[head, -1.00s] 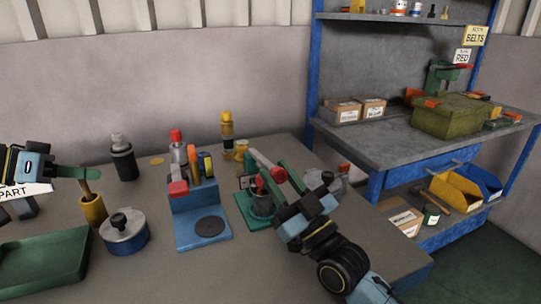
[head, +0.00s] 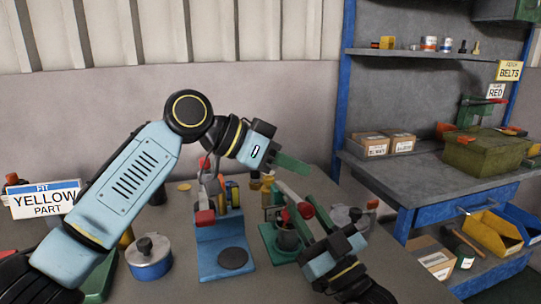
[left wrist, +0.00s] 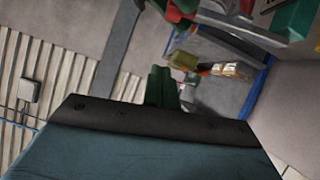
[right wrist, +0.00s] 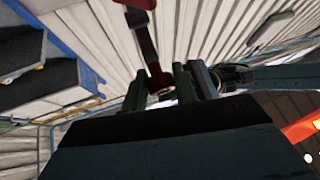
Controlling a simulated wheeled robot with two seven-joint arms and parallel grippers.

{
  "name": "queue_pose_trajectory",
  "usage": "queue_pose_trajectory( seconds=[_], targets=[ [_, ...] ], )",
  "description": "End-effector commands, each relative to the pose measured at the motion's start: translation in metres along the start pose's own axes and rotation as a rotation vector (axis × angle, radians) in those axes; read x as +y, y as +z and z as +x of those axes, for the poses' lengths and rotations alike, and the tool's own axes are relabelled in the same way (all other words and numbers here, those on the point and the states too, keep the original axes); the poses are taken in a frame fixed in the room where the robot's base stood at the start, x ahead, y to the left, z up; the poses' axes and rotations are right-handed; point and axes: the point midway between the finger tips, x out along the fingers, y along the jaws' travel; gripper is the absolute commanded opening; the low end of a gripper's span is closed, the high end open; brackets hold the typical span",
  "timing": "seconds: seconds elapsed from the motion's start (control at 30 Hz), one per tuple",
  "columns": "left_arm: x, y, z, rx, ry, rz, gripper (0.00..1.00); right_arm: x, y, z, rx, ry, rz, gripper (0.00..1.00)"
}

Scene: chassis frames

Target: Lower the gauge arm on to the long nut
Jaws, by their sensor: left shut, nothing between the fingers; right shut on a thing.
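The green gauge stand (head: 270,236) is at the middle right of the bench in the head view. A dark round piece (head: 288,240) stands on it. The gauge arm (head: 290,193) slants above it, with a red end. I cannot make out the long nut. My left gripper (head: 307,170) is shut and empty, just above and behind the gauge arm; its green fingers show in the left wrist view (left wrist: 160,85).
A blue stand (head: 210,262) with a black disc is left of the gauge stand. A blue pot (head: 150,262) with a dark knob stands farther left, beside my left forearm. Several bottles are behind. A shelf rack (head: 385,185) with boxes is at the right.

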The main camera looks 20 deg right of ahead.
Motion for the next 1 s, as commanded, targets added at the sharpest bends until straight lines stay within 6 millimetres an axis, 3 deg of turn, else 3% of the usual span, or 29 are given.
queue_pose_trajectory(
  seconds=[0.1, 0.2, 0.4, 0.83, 1.0],
  targets=[
    [0.001, 0.0, 0.025, -0.001, 0.003, -0.001, 0.0, -0.002, 0.002, 0.0, -0.006, -0.003, 0.005, 0.0],
    [-0.001, 0.019, 0.027, -0.001, -0.001, -0.003, 0.0, -0.002, 0.002, 0.0, -0.006, -0.003, 0.005, 0.0],
    [0.0, 0.036, 0.032, 0.001, 0.0, -0.001, 0.0, -0.002, 0.002, 0.0, -0.005, -0.003, 0.005, 0.0],
    [0.0, 0.04, 0.033, 0.001, -0.001, 0.001, 0.0, -0.002, 0.002, 0.0, -0.005, -0.003, 0.005, 0.0],
    [0.001, 0.053, 0.038, 0.0, -0.021, 0.037, 0.0, -0.002, 0.002, 0.0, -0.005, -0.003, 0.005, 0.0]
  ],
)
